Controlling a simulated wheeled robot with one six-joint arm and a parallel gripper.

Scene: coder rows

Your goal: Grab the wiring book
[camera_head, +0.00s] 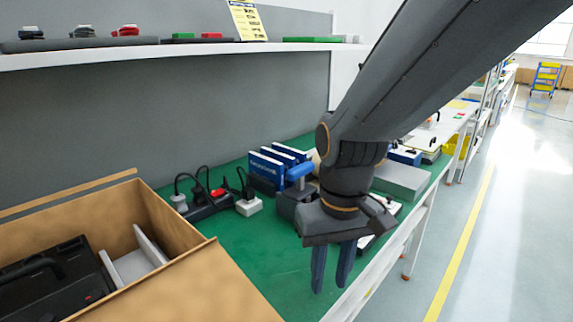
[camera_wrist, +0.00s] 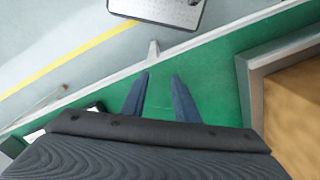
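Several upright blue-and-white books (camera_head: 267,170) stand in a row on the green bench top, at the back near the grey wall panel. Their titles are too small to read, so I cannot tell which is the wiring book. My gripper (camera_head: 332,283) hangs down over the front edge of the bench, to the right of and nearer than the books. Its two fingers are apart with nothing between them. In the wrist view my gripper (camera_wrist: 159,84) points down at bare green bench top near the edge, and no book shows there.
An open cardboard box (camera_head: 185,222) with a black case (camera_head: 45,283) stands at the left. A power strip (camera_head: 208,205) with plugs lies left of the books. A blue-handled tool (camera_head: 300,171) stands just right of them. A shelf (camera_head: 130,50) runs above.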

